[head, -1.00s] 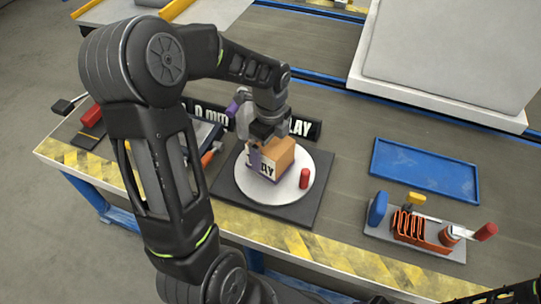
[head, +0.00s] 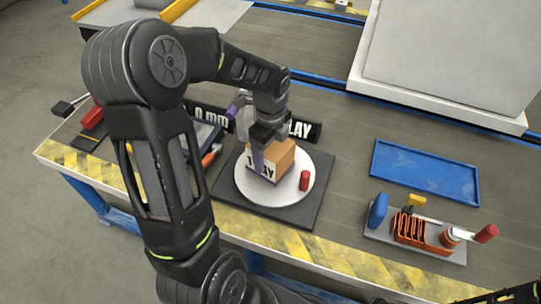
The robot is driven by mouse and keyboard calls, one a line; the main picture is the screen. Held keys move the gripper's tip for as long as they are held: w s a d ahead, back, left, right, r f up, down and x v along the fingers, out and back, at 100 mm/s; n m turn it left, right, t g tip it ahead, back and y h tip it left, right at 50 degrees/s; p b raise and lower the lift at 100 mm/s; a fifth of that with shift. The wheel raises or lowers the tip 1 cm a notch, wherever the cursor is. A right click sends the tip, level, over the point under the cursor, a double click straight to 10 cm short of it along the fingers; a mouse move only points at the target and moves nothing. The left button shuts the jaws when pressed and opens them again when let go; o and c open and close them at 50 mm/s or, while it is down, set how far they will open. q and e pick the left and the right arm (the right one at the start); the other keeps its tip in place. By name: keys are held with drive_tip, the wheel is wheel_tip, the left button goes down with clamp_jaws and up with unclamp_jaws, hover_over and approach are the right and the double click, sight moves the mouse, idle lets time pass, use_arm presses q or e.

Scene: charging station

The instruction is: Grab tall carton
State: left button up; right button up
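An orange-brown carton (head: 283,155) with a pale, lettered front stands on a round white plate (head: 255,192). My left gripper (head: 262,150) is right at the carton's left upper part, with a purple finger in front of its lettered face. The far finger is hidden behind the gripper and carton, so I cannot tell whether it is shut on the carton. My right gripper is not in view; only a bit of dark arm shows at the lower right edge.
A small red cylinder (head: 304,181) stands on the plate beside the carton. A dark square base (head: 308,214) lies under the plate. A dark lettered bar (head: 303,130) is behind. An empty blue tray (head: 425,172) and a tool rack (head: 412,240) are at right.

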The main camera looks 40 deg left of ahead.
use_arm(q)
drive_tip(key=c, duration=1.3)
wheel_tip(320, 180, up, 10)
drive_tip(key=shift+r+p, duration=0.1)
drive_tip(key=shift+p, duration=1)
